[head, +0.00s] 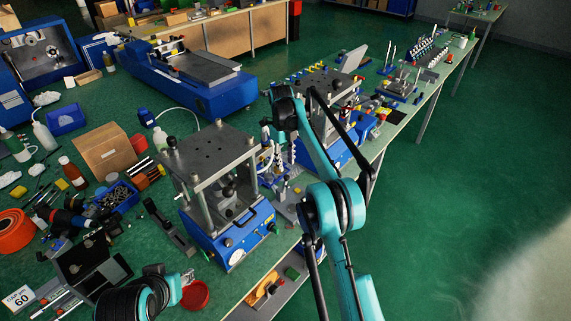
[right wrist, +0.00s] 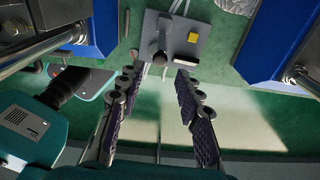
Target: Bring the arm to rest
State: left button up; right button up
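My right arm (head: 340,210) reaches from the bottom of the head view up over the bench, between two presses. In the right wrist view my right gripper (right wrist: 157,76) is open, with its two purple-padded fingers apart and nothing between them. Beyond the fingertips is a grey plate (right wrist: 205,48) with a grey post and a small yellow block (right wrist: 193,37). In the head view the arm hides much of the gripper.
The near press (head: 228,235) stands left of my right arm and the far press (head: 340,150) stands just behind it. A cardboard box (head: 105,150), an orange roll (head: 14,230) and a red bowl (head: 195,295) lie on the left. The green floor (head: 470,170) at the right is clear.

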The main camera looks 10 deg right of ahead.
jog(key=s+d+r+n+t+b, duration=0.1)
jog(key=s+r+n+t, duration=0.1)
jog(key=s+r+n, duration=0.6)
jog(key=s+d+r+n+t+b, duration=0.15)
jog(key=s+r+n, duration=0.25)
jog(key=s+n, duration=0.45)
jog(key=s+f+n+t, duration=0.1)
jog(key=s+f+n, duration=0.2)
jog(key=s, duration=0.4)
jog(key=s+f+n+t+b, duration=0.1)
jog(key=s+f+n, duration=0.3)
jog(key=s, duration=0.4)
jog(key=s+f+n+t, duration=0.2)
jog(key=s+n, duration=0.3)
jog(key=s, duration=0.3)
jog(key=shift+s+f+n+b, duration=0.2)
jog(key=shift+f+n+b, duration=0.15)
jog(key=shift+f, duration=0.4)
